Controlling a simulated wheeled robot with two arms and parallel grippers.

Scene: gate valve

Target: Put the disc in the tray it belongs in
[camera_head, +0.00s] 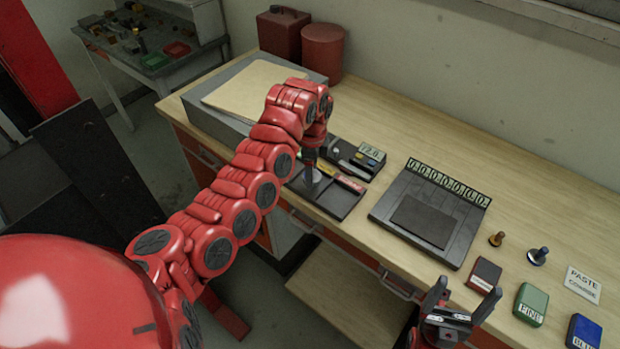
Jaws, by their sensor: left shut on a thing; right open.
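My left gripper (313,176) points down over a dark tray (338,205) near the bench's front edge. It is shut on a small pale thing, apparently the disc (314,175), mostly hidden by the fingers. I cannot tell whether the disc touches the tray. Behind is a dark holder with compartments and a label reading about 12.0 (371,151). To the right lies a wide black tray (385,212) with a dark pad and a row of number labels along its back edge. My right gripper (462,302) is open and empty at the bottom, by the front edge.
Red (485,274), green FINE (531,304) and blue (583,332) blocks stand at the right, with two small knobbed pieces (538,256) and a PASTE COARSE card (582,284). A grey box (225,118) and red containers (323,52) stand at the back left. The back right bench is clear.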

